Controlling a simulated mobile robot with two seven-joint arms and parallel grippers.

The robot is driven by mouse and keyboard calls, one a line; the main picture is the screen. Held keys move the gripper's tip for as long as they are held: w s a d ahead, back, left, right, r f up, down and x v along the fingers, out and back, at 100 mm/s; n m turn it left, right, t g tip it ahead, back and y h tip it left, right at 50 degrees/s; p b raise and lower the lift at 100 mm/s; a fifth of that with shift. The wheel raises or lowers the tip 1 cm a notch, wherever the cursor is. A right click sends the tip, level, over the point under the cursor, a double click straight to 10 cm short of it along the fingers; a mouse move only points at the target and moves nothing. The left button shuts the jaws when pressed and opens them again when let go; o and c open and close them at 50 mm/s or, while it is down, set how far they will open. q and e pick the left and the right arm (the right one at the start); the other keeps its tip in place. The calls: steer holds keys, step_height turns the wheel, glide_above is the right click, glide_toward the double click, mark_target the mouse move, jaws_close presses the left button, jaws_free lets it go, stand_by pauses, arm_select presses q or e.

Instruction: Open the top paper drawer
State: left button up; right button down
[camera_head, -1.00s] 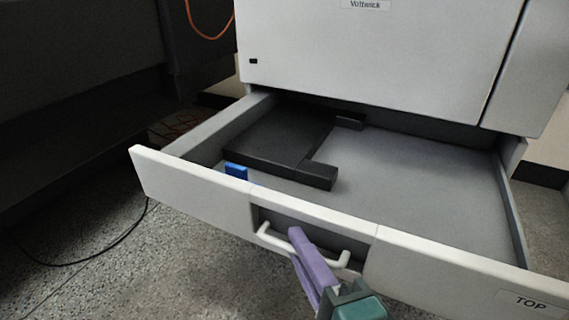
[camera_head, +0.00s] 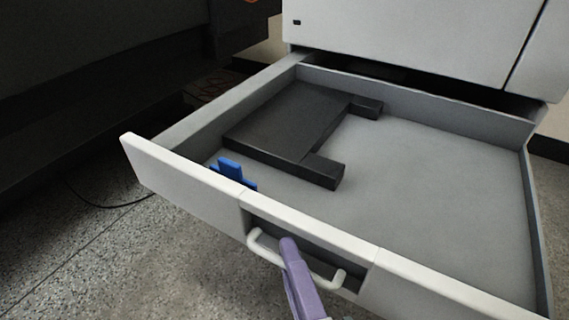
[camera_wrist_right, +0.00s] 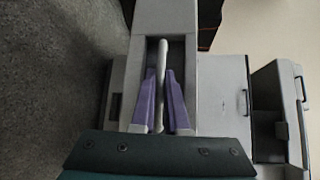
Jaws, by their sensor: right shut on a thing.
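The top paper drawer (camera_head: 420,190) is pulled far out of the white machine, and its grey floor shows. Its white bar handle (camera_head: 262,247) sits in a recess in the middle of the front panel. My right gripper (camera_head: 290,246) has purple fingers and is at the handle in the head view. In the right wrist view the two purple fingers (camera_wrist_right: 161,95) stand on either side of the handle bar (camera_wrist_right: 161,58), shut on it. My left gripper is not in view.
A black plate (camera_head: 290,120) and a blue tab (camera_head: 232,172) lie inside the drawer. The white machine body (camera_head: 420,40) stands behind. Speckled floor (camera_head: 150,240) is clear at the front left, with a dark cable on it.

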steer(key=c, duration=1.2)
jaws_free()
steer(key=shift+s+d+r, duration=0.1)
steer(key=shift+s, duration=0.2)
steer(key=p+v, duration=0.3)
steer(key=v, duration=0.6)
steer(key=shift+s, duration=0.15)
